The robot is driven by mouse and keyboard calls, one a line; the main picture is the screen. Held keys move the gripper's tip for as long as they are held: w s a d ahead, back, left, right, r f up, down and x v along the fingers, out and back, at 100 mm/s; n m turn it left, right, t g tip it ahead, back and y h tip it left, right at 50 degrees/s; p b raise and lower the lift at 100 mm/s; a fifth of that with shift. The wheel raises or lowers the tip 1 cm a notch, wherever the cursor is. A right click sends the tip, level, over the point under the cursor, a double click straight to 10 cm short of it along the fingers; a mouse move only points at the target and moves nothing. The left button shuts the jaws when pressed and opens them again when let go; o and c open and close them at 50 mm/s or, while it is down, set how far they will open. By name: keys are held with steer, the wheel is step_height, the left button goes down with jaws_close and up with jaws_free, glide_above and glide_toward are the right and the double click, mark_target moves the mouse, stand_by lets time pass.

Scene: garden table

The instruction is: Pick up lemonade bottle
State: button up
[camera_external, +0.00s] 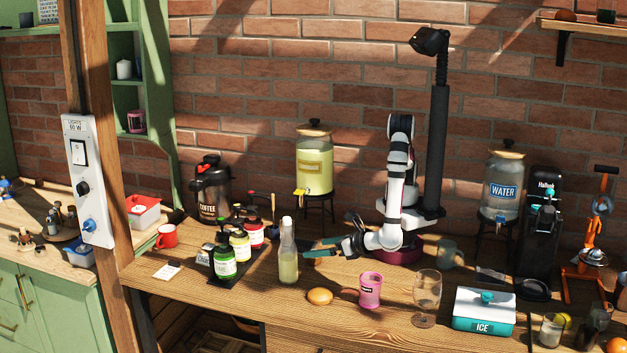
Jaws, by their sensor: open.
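The lemonade bottle (288,262) is clear glass with pale yellow liquid in its lower part. It stands upright on the wooden table, left of my arm. My gripper (309,248) is low over the table, just right of the bottle, with its teal fingers pointing left toward it. The fingers are open and nothing shows between them. From this angle I cannot tell whether a fingertip touches the bottle.
A dark tray with several pump bottles (240,247) stands left of the lemonade bottle. A bread roll (319,296), a pink cup (370,290) and a wine glass (426,292) stand in front and to the right. A lemonade dispenser (314,165) is behind.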

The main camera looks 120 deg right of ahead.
mark_target(280, 253)
steer(key=shift+n, duration=0.4)
steer(key=x, duration=1.5)
steer(key=shift+w+f, duration=0.2)
steer(key=shift+w, duration=0.25)
steer(key=shift+t, duration=0.3)
jaws_close()
